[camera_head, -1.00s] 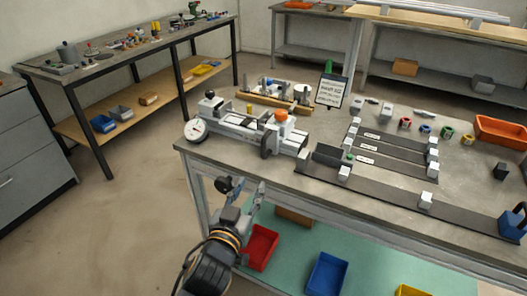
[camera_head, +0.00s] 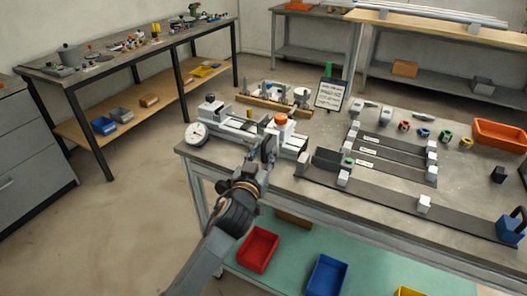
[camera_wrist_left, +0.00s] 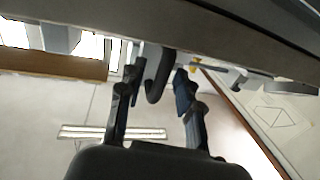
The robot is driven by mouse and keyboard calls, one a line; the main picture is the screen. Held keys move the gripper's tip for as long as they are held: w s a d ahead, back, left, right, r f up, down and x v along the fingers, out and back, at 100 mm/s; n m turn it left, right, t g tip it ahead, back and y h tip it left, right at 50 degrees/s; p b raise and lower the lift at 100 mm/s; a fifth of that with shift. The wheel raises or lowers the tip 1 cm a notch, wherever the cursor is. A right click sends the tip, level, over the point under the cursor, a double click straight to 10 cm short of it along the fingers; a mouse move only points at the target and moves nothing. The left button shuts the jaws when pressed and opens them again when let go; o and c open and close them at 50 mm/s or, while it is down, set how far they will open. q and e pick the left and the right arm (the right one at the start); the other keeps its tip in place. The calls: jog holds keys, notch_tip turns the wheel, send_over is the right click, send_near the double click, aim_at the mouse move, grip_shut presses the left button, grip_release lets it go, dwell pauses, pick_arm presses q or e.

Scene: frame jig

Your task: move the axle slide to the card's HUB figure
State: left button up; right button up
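The frame jig (camera_head: 232,126) lies on the near left of the bench, with a dial gauge (camera_head: 196,133) at its left end. A grey block with an orange knob (camera_head: 281,119) sits on it toward the right; I cannot tell for certain which part is the axle slide. A dark handwheel (camera_head: 268,147) is on the jig's front. My left gripper (camera_head: 262,158) is at this wheel, partly covering it. In the left wrist view, its fingers (camera_wrist_left: 159,82) are apart with a dark curved piece between them. The card (camera_head: 331,93) stands behind the jig; its figures are too small to read.
Dark rails with white blocks (camera_head: 424,204) fill the bench to the right. Coloured rings (camera_head: 445,132) and an orange bin (camera_head: 500,134) lie farther back. Red (camera_head: 258,249) and blue (camera_head: 327,275) bins sit on the lower shelf. The floor at left is clear.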

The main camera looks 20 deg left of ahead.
pick_arm(q)
jog(key=shift+w, duration=0.2)
grip_shut()
